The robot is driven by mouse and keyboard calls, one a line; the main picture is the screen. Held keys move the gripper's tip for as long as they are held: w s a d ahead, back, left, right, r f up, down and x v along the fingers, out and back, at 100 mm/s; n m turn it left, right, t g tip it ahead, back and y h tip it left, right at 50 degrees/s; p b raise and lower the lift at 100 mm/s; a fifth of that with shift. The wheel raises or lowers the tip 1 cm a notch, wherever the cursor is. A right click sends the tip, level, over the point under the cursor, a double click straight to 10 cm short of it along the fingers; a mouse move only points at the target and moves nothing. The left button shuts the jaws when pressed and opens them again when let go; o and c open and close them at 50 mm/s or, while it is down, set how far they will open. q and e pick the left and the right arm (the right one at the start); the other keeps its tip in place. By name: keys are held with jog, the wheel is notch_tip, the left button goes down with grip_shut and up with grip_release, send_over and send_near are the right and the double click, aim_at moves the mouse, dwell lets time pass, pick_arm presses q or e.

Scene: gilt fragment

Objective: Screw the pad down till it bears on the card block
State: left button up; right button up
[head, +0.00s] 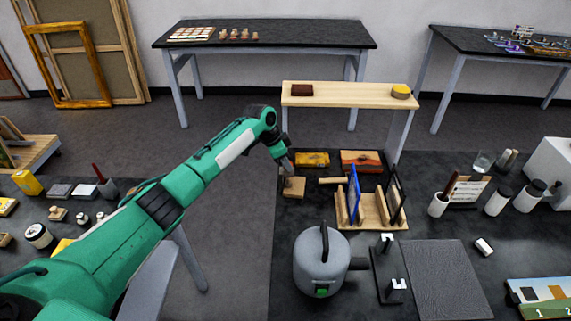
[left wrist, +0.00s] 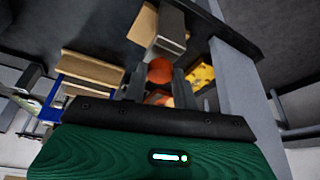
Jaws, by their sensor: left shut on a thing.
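My left gripper (head: 287,166) reaches in from the left at the near bench's back left corner. In the left wrist view its two dark fingers (left wrist: 160,88) are shut on a round orange-red knob (left wrist: 160,71). A grey metal piece (left wrist: 168,30) stands just beyond the knob, with a tan block (left wrist: 143,22) beside it. In the head view a tan block (head: 293,188) sits under the gripper; it looks like the card block. The pad itself, and whether it touches the block, cannot be made out. My right gripper is not in view.
A wooden rack (head: 373,221) with a blue-framed panel (head: 354,195) stands close to the right. A yellow box (head: 313,159) and an orange-red box (head: 361,161) lie behind. A grey canister (head: 320,265) stands nearer. A dark mat (head: 447,280) lies at front right.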

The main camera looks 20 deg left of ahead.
pick_arm(q)
jog(key=shift+m, duration=0.4)
jog(key=o, duration=1)
jog(key=shift+c, duration=0.2)
jog(key=b+v, duration=0.3)
jog(key=v, duration=1)
jog(key=shift+w+a+r+b, duration=0.2)
jog(key=shift+a+r+b, duration=0.05)
jog(key=shift+r+b, duration=0.15)
